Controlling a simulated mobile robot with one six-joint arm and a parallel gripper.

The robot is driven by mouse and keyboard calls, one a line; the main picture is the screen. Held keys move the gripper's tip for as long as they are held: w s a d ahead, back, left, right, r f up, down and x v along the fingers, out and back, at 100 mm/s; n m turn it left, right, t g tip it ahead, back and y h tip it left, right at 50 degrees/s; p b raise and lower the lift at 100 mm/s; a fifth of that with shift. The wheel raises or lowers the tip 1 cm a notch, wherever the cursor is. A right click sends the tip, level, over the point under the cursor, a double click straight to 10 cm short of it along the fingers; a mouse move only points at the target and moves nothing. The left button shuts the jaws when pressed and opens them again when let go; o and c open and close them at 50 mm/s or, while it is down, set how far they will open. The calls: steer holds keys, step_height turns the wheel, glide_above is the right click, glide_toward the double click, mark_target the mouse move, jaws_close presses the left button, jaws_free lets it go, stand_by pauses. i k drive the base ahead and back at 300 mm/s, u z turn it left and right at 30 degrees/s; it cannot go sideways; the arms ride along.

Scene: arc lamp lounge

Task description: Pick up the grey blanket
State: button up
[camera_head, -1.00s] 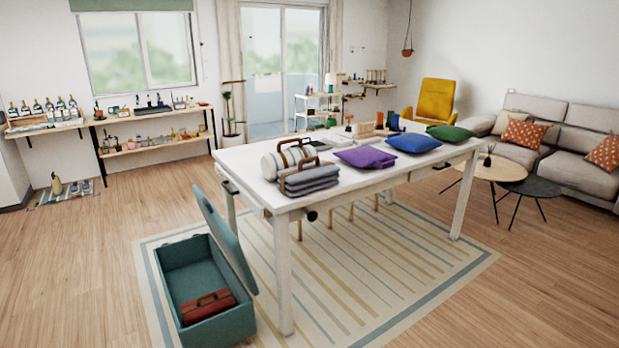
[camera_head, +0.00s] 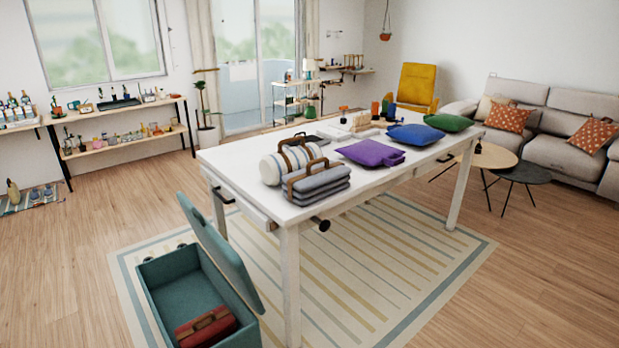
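A folded grey blanket (camera_head: 322,184) lies stacked in layers at the near left end of the white table (camera_head: 237,161), with a brown strap handle on top. A rolled striped blanket (camera_head: 275,167) with a brown strap lies just behind it, close to it or touching. My gripper is not in the view.
A teal chest (camera_head: 158,281) with its lid open stands on the striped rug left of the table, a red strapped bundle (camera_head: 207,327) inside. Purple (camera_head: 370,152), blue (camera_head: 414,137) and green (camera_head: 448,122) cushions lie along the table.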

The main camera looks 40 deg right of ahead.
mark_target(322, 177)
steer(key=u, duration=0.2)
steer(key=i, duration=0.85)
steer(key=u, duration=0.35)
